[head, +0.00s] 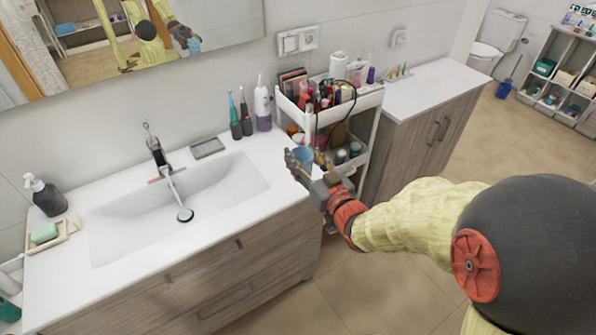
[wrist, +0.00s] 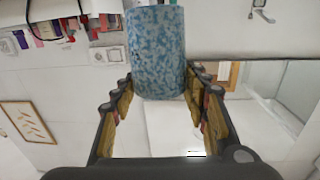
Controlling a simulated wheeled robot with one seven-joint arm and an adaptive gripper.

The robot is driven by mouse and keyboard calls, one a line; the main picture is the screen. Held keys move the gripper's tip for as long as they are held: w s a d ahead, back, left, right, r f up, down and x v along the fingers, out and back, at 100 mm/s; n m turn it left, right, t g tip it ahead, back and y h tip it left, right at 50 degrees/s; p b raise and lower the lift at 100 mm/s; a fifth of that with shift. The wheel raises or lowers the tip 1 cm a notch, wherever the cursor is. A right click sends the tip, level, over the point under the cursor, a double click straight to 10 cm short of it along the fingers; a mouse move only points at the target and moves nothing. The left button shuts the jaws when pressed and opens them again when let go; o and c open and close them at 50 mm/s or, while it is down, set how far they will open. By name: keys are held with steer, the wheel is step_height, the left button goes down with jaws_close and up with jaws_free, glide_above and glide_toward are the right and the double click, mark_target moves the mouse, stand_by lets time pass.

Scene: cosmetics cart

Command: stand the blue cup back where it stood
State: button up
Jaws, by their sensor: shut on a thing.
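The blue cup (head: 303,155) is in the grip of my gripper (head: 305,168), near the right end of the white sink counter (head: 275,160) and in front of the cart. My gripper partly hides it in the head view. In the wrist view the mottled blue cup (wrist: 157,50) sits between the two fingers of my gripper (wrist: 157,85), one on each side. From these views I cannot tell the exact gap between the cup and the counter.
The white cart (head: 372,100) is crowded with cosmetics on top and jars on a lower shelf. A purple-white bottle (head: 263,105) and two electric toothbrushes (head: 246,115) stand on the counter by the wall. The basin (head: 215,190) is left of my gripper. The counter between them looks clear.

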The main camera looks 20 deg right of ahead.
steer(key=a+f, duration=0.1)
steer(key=s+a+f+y, duration=0.1)
steer(key=shift+f+n+g+y, duration=0.3)
steer(key=shift+n, duration=0.1)
steer(key=shift+w+d+f+b, duration=0.65)
steer(key=shift+w+f+b, duration=0.4)
steer(key=shift+w+f, duration=1.15)
steer(key=shift+w+d+f+b, duration=0.6)
steer(key=shift+w+f+b, duration=0.4)
steer(key=shift+w+f, duration=1.2)
steer(key=shift+w+d+f+b, duration=0.65)
steer(key=shift+w+f+b, duration=0.4)
steer(key=shift+w+f, duration=1.15)
steer(key=shift+f, duration=0.2)
steer(key=o, duration=1.2)
steer(key=shift+r, duration=0.1)
steer(key=shift+o, duration=0.2)
steer(key=shift+r, duration=0.1)
